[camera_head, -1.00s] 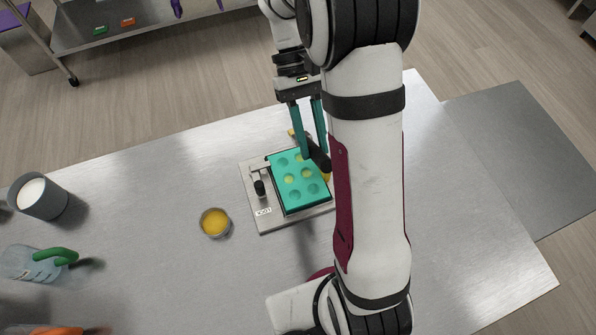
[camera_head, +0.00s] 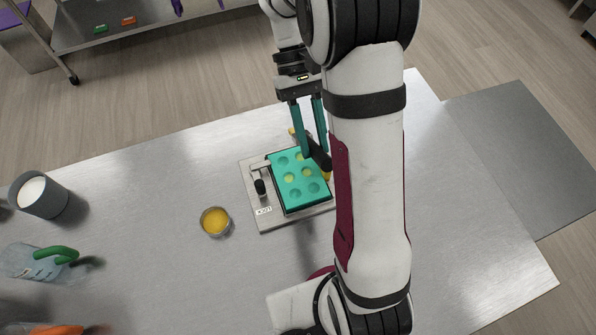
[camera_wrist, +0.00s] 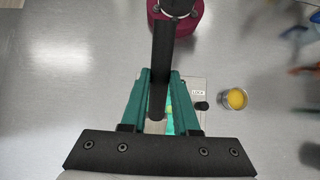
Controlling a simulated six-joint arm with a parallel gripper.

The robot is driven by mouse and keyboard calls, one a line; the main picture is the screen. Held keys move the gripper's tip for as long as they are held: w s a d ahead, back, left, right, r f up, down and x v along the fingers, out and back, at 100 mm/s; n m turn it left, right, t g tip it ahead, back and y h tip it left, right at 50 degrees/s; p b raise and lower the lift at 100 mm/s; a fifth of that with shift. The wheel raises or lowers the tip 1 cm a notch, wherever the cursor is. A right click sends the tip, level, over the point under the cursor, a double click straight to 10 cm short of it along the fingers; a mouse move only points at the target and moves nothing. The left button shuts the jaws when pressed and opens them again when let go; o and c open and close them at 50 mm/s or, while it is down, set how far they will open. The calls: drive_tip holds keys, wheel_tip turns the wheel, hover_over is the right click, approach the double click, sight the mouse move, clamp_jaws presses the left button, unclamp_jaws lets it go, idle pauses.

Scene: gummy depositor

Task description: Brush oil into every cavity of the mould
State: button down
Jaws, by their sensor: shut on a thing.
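The teal mould (camera_head: 287,204) lies on a grey metal base plate (camera_head: 256,218), with several round cavities in its top. At least two cavities look yellowish; the others in sight look plain teal. My gripper (camera_head: 313,150) is over the mould's far right part, shut on the dark handle of the brush (camera_head: 319,159). In the wrist view the long black handle (camera_wrist: 162,60) runs between the teal fingers of my gripper (camera_wrist: 160,75). The bristles are not clear, and I cannot tell whether they touch a cavity. A small cup of yellow oil (camera_head: 215,222) stands left of the plate.
A black-knobbed clamp (camera_head: 260,188) sits on the plate's left side. My arm hides the table right of the mould.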

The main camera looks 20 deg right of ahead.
idle(0.3)
drive_tip(key=a+f, duration=0.3)
drive_tip(key=f, duration=0.2)
drive_tip(key=shift+a+f, duration=0.2)
drive_tip(key=shift+a, duration=0.05)
idle(0.4)
drive_tip(key=shift+f, duration=0.8)
idle(0.3)
drive_tip(key=shift+s, duration=0.1)
drive_tip(key=shift+s, duration=6.45)
wheel_tip(320, 180, up, 7)
